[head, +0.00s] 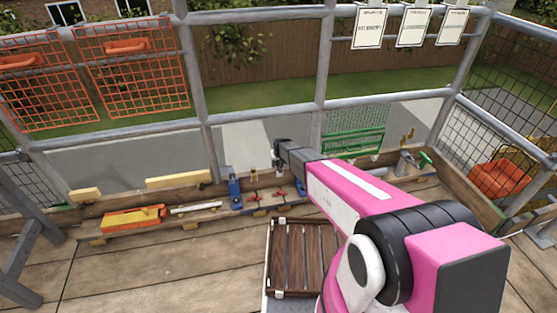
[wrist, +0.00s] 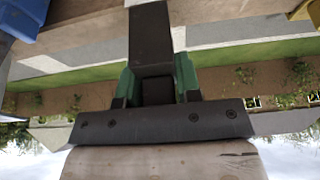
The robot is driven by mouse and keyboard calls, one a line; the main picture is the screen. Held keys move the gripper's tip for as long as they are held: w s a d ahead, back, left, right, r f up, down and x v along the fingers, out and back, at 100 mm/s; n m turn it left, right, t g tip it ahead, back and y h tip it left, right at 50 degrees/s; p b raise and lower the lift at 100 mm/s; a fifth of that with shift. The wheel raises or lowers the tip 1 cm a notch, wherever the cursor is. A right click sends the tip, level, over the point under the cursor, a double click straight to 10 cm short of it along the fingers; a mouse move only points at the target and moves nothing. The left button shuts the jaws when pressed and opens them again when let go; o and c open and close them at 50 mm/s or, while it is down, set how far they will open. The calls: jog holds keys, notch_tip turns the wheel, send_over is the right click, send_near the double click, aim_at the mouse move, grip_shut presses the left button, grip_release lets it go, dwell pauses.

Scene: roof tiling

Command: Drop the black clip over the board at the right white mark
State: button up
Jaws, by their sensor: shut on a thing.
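My gripper (wrist: 157,78) shows in the wrist view with its green fingers shut on the black clip (wrist: 150,40), a dark block-like piece reaching to the top of the picture. In the head view my gripper (head: 279,158) is small, at the far end of my pink arm, above the back edge of the deck; the clip cannot be made out clearly there. The wooden board (head: 215,190) runs along the back of the deck, below and behind my gripper. I cannot make out the right white mark with certainty. The clip appears held in the air.
A blue tool (head: 235,190), red-handled pieces (head: 282,194) and an orange-yellow tool (head: 132,217) lie along the back. A dark slatted tray (head: 302,255) stands in front. A green-handled tool (head: 425,157) is at right. Scaffold rails (head: 260,112) rise behind.

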jog(key=shift+f, duration=2.55)
jog(key=shift+w+f, duration=0.15)
jog(key=shift+f, duration=0.15)
jog(key=o, duration=0.8)
jog(key=shift+r, duration=0.15)
jog(key=shift+o, duration=0.9)
jog(key=v, duration=1.3)
jog(key=shift+r, duration=0.15)
jog(key=s+d+r+m+g, duration=0.1)
jog(key=s+d+r, duration=0.6)
jog(key=s, duration=0.3)
jog(key=s+d+r+m+g, duration=0.1)
jog(key=s+d+r, duration=0.6)
jog(key=s, duration=0.3)
jog(key=s+d+r+m+g+h, duration=0.1)
jog(key=s+d+r+g, duration=0.1)
jog(key=s+d+r, duration=0.6)
jog(key=s, duration=0.2)
jog(key=shift+s+d, duration=0.25)
jog(key=shift+s, duration=0.15)
